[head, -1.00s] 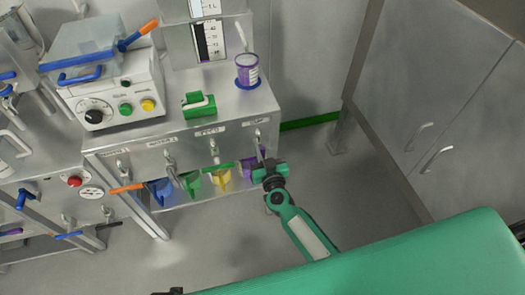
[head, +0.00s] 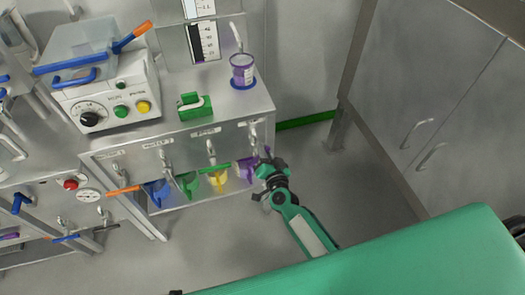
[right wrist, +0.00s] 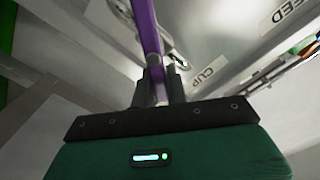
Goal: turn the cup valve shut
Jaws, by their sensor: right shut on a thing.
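The cup valve's purple lever (right wrist: 147,40) rises between the two fingers of my right gripper (right wrist: 160,84) in the right wrist view, near a panel label reading CUP. In the head view my right gripper (head: 264,170) is at the right end of the bench's front panel, with a bit of the lever (head: 266,151) showing just above it. The gripper is shut on the lever and hides most of it. A purple part (head: 246,168) shows to the left of the gripper, below the panel. My left gripper is not in view.
A purple cup (head: 243,72) stands on the bench top above. Yellow (head: 217,179), green (head: 188,184) and blue (head: 157,192) parts line the panel's underside to the left, with levers close by. Open floor lies to the right, before grey cabinets (head: 425,100).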

